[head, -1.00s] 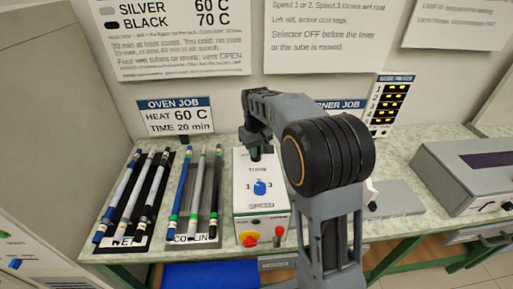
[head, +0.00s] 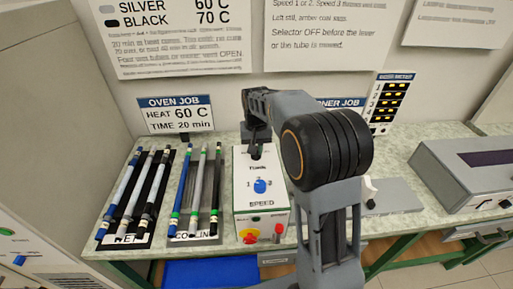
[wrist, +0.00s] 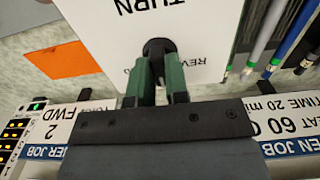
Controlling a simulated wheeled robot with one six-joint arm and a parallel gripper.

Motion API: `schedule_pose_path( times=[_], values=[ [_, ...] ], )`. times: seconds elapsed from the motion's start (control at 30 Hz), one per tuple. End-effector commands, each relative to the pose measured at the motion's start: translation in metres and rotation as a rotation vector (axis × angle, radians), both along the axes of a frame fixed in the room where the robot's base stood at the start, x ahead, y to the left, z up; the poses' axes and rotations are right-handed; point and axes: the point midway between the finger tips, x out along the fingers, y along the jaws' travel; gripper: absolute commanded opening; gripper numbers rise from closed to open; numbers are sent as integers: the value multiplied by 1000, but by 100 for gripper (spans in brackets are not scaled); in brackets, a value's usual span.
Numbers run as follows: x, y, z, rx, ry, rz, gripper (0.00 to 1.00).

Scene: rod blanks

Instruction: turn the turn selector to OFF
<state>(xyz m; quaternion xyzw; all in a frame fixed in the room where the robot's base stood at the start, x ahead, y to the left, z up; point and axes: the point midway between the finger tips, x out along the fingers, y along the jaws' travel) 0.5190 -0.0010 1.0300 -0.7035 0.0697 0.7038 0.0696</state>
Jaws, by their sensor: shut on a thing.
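The turn selector (wrist: 158,48) is a black knob on the white face of the control box (head: 241,205), beneath the printed word TURN in the wrist view. My gripper (wrist: 160,72) has its two green-padded fingers closed on either side of the knob. Part of the label REV shows beside it; the OFF mark and the knob's pointer are hidden, so its setting cannot be read. In the head view my gripper (head: 256,150) is at the back of the box top and hides the selector. The blue speed knob (head: 260,186) sits in front of it.
A red button (head: 250,236) and a red lever (head: 278,232) are on the box's front. A grey machine (head: 470,175) stands right. An orange patch (wrist: 65,60) shows in the wrist view.

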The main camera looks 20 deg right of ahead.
Motion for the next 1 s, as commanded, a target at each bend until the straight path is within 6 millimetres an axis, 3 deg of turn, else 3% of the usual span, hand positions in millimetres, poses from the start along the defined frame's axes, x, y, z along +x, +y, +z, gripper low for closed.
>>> schedule_pose_path(
  times=[0.3, 0.33, 0.6, 0.87, 1.0],
  values=[
    [0, 0, 1, 0, -2, 0, 0],
    [0, 0, 1, 0, -2, 0, 17],
    [0, 0, 0, 0, -1, 1, 40],
    [0, 0, 2, 0, -1, 1, 40],
    [1, 0, 16, 0, -4, 1, 40]
  ],
)
